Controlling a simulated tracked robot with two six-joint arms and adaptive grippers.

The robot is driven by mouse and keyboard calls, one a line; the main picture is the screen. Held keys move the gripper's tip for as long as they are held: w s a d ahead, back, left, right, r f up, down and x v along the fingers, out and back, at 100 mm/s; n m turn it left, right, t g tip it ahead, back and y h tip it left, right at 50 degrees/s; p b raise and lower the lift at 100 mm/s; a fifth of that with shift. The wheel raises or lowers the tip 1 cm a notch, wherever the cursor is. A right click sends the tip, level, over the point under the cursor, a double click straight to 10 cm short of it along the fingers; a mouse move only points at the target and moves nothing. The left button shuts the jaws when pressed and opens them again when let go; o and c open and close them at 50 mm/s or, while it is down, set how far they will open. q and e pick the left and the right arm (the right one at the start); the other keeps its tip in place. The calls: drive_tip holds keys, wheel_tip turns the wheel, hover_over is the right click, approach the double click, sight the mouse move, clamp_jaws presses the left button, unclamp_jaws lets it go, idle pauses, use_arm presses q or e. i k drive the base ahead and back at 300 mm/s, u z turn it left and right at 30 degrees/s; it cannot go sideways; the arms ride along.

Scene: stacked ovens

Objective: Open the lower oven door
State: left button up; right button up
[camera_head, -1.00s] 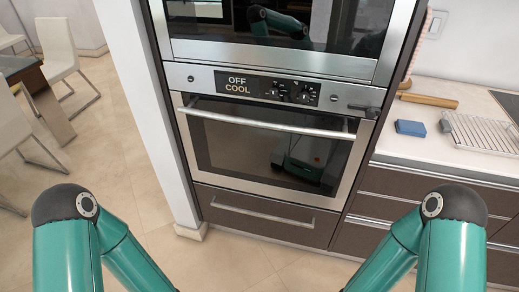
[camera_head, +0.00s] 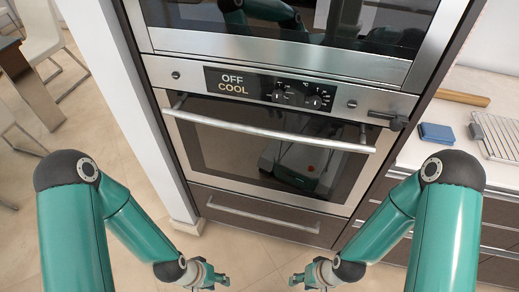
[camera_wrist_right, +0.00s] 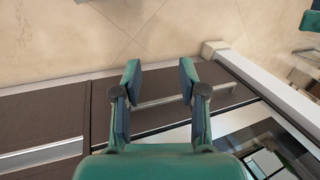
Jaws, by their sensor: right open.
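The lower oven door (camera_head: 222,156) is shut, with a dark window and a long metal bar handle (camera_head: 265,129) across its top. Its panel (camera_head: 262,87) reads "OFF COOL". My left gripper (camera_head: 224,279) is low, in front of and below the oven, apart from it; its jaw opening is too small to judge. My right gripper (camera_head: 294,279) is also low, right of the left one, and apart from the door handle. The right wrist view shows its two fingers (camera_wrist_right: 159,84) spread and empty, with the drawer front beyond them.
A drawer with a bar handle (camera_head: 262,216) lies under the oven. A black lever (camera_head: 388,119) sticks out at the panel's right. An upper oven (camera_head: 280,48) stands above. A counter at right bears a blue sponge (camera_head: 436,133) and a wire rack (camera_head: 497,135). A white wall post (camera_head: 135,120) stands left.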

sight(320, 162)
drive_tip(key=u, duration=0.9)
drive_tip(key=i, duration=0.2)
drive_tip(key=z, duration=2.05)
drive_tip(key=k, duration=1.35)
drive_tip(key=u, duration=0.5)
drive_tip(key=i, duration=1)
